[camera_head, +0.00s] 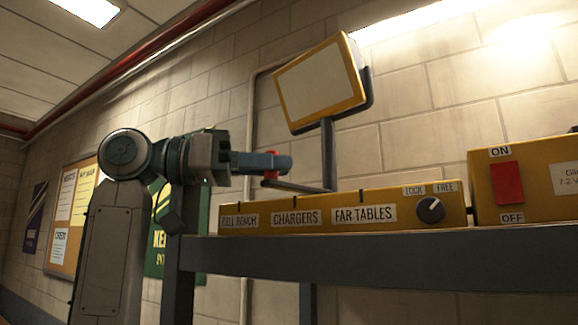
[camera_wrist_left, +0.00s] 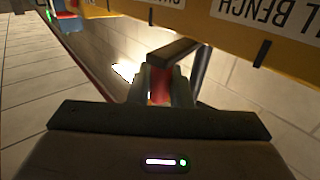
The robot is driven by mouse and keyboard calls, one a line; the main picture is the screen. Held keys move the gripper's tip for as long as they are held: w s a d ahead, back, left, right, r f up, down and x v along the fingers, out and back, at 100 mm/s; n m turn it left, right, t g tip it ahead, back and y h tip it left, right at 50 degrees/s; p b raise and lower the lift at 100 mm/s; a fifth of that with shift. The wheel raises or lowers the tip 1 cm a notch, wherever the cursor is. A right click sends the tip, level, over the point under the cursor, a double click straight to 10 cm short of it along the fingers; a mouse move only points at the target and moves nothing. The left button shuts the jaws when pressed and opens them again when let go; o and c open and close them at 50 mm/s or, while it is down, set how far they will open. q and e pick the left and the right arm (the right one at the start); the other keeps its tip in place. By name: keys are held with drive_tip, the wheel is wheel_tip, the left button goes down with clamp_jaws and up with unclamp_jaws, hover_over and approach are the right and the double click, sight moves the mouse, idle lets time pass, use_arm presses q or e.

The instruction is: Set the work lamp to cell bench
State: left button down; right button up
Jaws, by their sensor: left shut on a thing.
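The work lamp (camera_head: 318,85) has a yellow-framed rectangular head on a dark post (camera_head: 328,152). The post rises behind a yellow box (camera_head: 300,226) labelled CELL BENCH, CHARGERS and FAR TABLES, and stands between the CHARGERS and FAR TABLES labels. A dark bar (camera_head: 298,187) runs left from the post's foot to a red grip. My left gripper (camera_head: 272,168) is shut on the red grip, which shows between the fingers in the left wrist view (camera_wrist_left: 160,88). A dark knob (camera_head: 430,209) under LOCK and FREE has its white mark toward FREE. My right gripper is out of view.
The box sits on a dark shelf (camera_head: 380,262). A second yellow box (camera_head: 528,190) with a red ON/OFF switch (camera_head: 507,183) stands at the right. A block wall is close behind, with a notice board (camera_head: 72,212) at the left.

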use_arm(q)
drive_tip(key=shift+r, duration=0.1)
drive_tip(key=c, duration=1.4)
unclamp_jaws()
drive_tip(key=shift+r, duration=0.1)
